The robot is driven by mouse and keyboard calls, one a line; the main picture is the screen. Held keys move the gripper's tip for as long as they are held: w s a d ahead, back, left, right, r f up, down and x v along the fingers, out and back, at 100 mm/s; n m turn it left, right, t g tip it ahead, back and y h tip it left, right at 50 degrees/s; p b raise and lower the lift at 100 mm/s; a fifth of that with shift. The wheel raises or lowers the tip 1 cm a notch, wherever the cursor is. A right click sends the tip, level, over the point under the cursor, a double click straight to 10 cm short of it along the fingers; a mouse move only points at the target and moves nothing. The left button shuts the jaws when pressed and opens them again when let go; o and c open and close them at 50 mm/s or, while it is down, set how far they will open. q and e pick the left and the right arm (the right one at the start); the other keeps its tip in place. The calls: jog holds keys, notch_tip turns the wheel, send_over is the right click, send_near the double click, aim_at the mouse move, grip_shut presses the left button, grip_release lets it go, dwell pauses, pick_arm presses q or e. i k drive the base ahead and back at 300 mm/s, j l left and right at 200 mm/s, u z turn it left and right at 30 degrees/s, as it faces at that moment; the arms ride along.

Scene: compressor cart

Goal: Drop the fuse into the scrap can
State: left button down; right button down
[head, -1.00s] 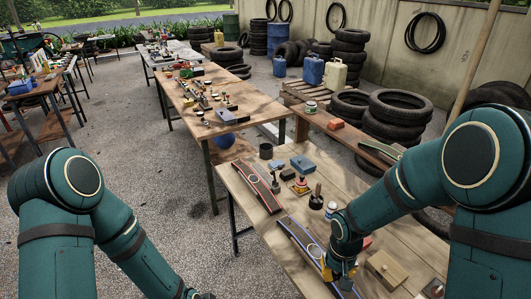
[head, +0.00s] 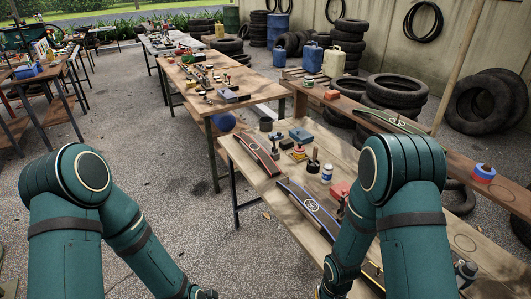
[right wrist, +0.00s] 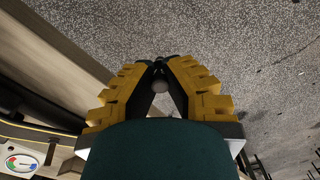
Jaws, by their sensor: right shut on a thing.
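My right gripper (right wrist: 160,72) is shut, its yellow fingers meeting on a small dark thing at their tips, which I take to be the fuse (right wrist: 160,66); its shape is mostly hidden. In the right wrist view it is over gravel, beside the table edge. In the head view only a bit of the right gripper (head: 322,293) shows at the bottom edge. My left gripper (head: 204,294) barely shows at the bottom, its fingers unclear.
A longer table (head: 240,108) stands behind. Gravel (head: 150,180) lies open to the left.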

aim_at(270, 128)
jog(key=i+j+u, duration=0.1)
jog(key=i+j, duration=0.25)
jog(key=i+j+u, duration=0.1)
jog(key=i+j, duration=0.15)
jog(key=i, duration=0.3)
jog(key=i+j+u, duration=0.1)
jog(key=i+j, duration=0.2)
jog(key=i, duration=0.15)
